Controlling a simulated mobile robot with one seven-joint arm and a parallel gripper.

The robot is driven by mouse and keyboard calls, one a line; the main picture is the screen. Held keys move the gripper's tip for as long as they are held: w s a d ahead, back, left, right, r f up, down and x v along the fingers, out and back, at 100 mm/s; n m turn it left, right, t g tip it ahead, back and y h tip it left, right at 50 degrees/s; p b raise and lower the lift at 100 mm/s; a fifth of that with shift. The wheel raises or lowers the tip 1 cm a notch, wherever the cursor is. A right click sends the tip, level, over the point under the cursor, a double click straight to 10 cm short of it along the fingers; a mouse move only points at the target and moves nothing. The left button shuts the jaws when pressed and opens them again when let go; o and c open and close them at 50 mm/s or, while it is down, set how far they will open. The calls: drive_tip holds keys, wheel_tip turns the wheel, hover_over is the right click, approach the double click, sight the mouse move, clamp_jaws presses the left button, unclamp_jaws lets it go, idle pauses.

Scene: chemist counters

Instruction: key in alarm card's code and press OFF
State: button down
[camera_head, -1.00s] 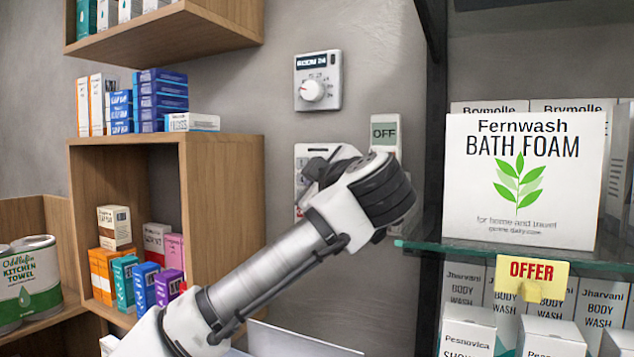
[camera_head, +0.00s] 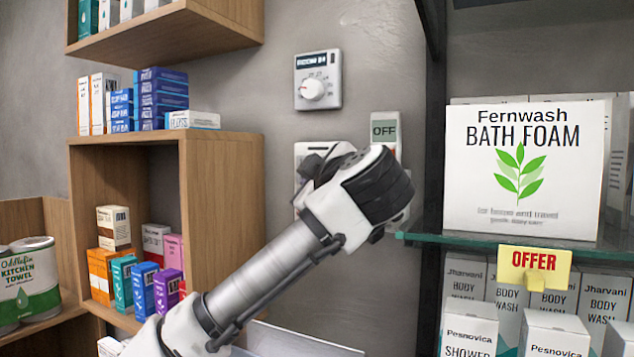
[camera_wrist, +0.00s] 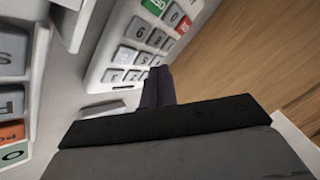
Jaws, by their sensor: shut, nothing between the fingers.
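A white keypad (camera_wrist: 135,55) with rows of grey keys and a green and a red key is in the wrist view. In the head view my arm hides most of the white wall panel (camera_head: 302,152). My gripper (camera_wrist: 158,88) is shut and empty, its dark fingertips close to the keypad's lower edge; contact cannot be told. A grey-green OFF label (camera_head: 384,132) is on a narrow white wall plate, partly behind my wrist. A second panel with large grey, orange and green keys (camera_wrist: 12,100) is cut off at the wrist view's left. I cannot identify an alarm card.
A room dial (camera_head: 313,90) is on the wall above. A glass shelf (camera_head: 520,246) with a bath foam box (camera_head: 520,175) stands close on the right. A wooden cubby (camera_head: 220,200) with small boxes is on the left. Kitchen towel rolls (camera_head: 30,285) are at far left.

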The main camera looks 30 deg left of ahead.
drive_tip(key=s+b, duration=0.2)
drive_tip(key=s, duration=0.3)
drive_tip(key=shift+d+b, duration=0.15)
drive_tip(key=shift+b, duration=0.25)
drive_tip(key=shift+d, duration=0.15)
idle(2.3)
